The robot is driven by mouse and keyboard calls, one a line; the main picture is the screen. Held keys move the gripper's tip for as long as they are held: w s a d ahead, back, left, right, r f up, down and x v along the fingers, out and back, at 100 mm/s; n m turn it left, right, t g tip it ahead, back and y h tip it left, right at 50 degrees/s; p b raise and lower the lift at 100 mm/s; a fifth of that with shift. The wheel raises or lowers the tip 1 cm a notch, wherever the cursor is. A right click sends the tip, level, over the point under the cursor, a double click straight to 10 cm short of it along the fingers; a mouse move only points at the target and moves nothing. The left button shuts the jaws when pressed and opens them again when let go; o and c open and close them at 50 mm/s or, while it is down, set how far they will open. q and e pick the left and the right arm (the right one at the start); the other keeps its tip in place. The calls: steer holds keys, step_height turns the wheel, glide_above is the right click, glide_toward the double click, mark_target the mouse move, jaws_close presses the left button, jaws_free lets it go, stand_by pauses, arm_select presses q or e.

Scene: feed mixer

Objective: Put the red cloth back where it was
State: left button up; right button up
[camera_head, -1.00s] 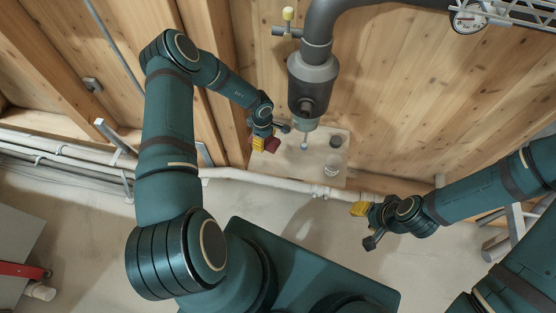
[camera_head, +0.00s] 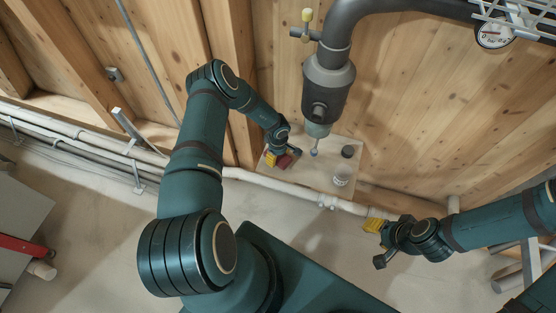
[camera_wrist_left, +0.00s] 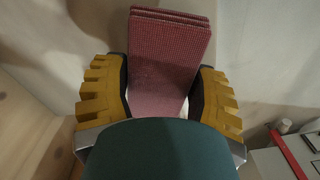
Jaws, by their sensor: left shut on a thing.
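The red cloth (camera_head: 287,161) is a folded, ribbed dark-red piece. My left gripper (camera_head: 276,159) is shut on it at the left end of a small pale wooden shelf. In the left wrist view the cloth (camera_wrist_left: 168,50) stands between the two yellow fingers (camera_wrist_left: 165,95) and sticks out beyond them. From the head view I cannot tell whether the cloth touches the shelf. My right gripper (camera_head: 374,242) is at the lower right, away from the shelf, with a yellow finger pad showing; its opening is not clear.
A gauge (camera_head: 493,35) is at top right.

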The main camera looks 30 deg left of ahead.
arm_select(q)
steer(key=shift+f, duration=1.25)
steer(key=shift+f, duration=0.1)
steer(key=o, duration=1)
steer(key=shift+o, duration=0.2)
step_height(320, 180, up, 12)
steer(key=p, duration=0.2)
steer(key=shift+p, duration=0.3)
